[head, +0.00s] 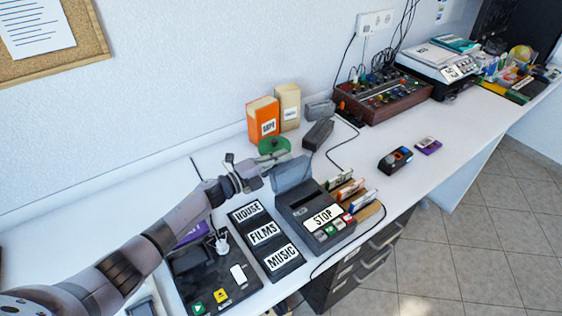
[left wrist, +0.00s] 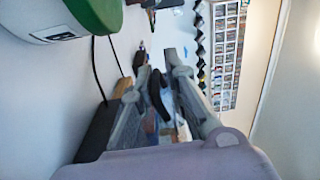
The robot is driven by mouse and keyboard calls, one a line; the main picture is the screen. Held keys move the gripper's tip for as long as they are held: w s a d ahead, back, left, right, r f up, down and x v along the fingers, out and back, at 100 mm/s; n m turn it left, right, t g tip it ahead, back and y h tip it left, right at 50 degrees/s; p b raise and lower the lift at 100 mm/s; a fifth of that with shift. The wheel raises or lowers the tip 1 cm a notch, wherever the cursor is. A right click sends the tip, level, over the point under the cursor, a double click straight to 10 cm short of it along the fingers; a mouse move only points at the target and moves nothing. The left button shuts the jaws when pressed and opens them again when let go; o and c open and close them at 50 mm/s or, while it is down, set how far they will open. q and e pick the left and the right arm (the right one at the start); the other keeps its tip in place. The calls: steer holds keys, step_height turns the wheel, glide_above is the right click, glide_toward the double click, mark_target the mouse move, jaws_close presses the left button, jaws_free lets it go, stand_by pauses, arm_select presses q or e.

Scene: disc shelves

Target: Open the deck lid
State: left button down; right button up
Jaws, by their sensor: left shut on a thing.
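The deck (head: 312,206) is a dark box with a STOP label and coloured keys on its front, near the middle of the table in the head view. Its grey lid (head: 292,175) stands raised and tilted at the back of the deck. My left gripper (head: 279,158) is at the upper edge of the lid and is shut on it. In the left wrist view my left gripper's fingers (left wrist: 158,88) have a dark curved piece between them; the contact is blurred. My right gripper is not in view.
Label blocks HOUSE, FILMS and MUSIC (head: 264,233) lie left of the deck. A wooden rack (head: 368,211) of cases stands right of it. A green round thing (head: 273,146) and an orange box (head: 263,118) are behind the gripper.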

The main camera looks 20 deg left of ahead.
arm_select(q)
steer(key=shift+s+f, duration=0.15)
steer(key=shift+f, duration=0.4)
steer(key=shift+s+d+r+m+b, duration=0.25)
steer(key=shift+d+r+m, duration=0.2)
steer(key=shift+m, duration=0.45)
steer(key=shift+s+d+r+m+b, duration=0.15)
steer(key=shift+s+d+r+m, duration=0.2)
steer(key=shift+m, duration=0.55)
steer(key=c, duration=1.8)
jaws_free()
steer(key=shift+w+a+r, duration=0.1)
steer(key=shift+a, duration=0.05)
steer(key=shift+o, duration=0.2)
steer(key=shift+r, duration=0.15)
steer(key=shift+r, duration=0.1)
steer(key=v, duration=1.2)
